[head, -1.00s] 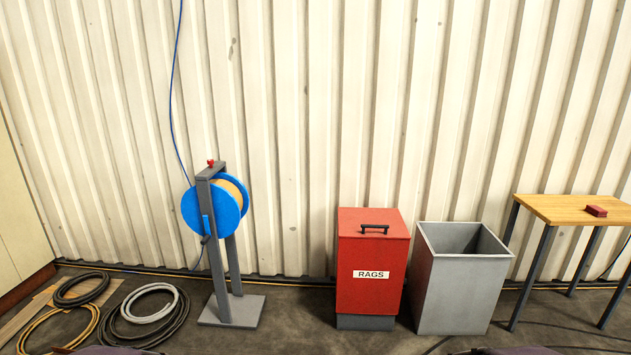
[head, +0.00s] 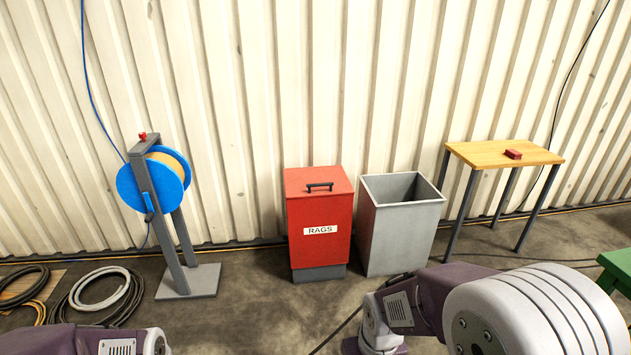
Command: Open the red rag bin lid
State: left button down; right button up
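The red rag bin (head: 320,245) stands against the corrugated wall near the middle of the head view, with a white RAGS label on its front and a dark grey base. Its red lid (head: 300,180) is closed. A black handle (head: 319,187) sits on top of the lid. Links of my two arms show along the bottom edge, at the lower left and lower right, well in front of the bin. Neither gripper is in the picture.
An open grey bin (head: 402,240) stands close to the red bin's right. A wooden-topped table (head: 490,153) with a small red block (head: 513,154) is further right. A blue cable reel (head: 135,185) on a stand and coiled hoses (head: 100,290) are left. A green object (head: 618,265) is at the right edge.

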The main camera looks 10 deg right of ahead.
aim_at(310, 181)
jog(key=i, duration=0.8)
jog(key=i+z, duration=0.15)
jog(key=i, duration=0.6)
jog(key=i+j, duration=0.2)
jog(key=i, duration=0.6)
jog(key=i+j+z, duration=0.1)
jog(key=i, duration=0.7)
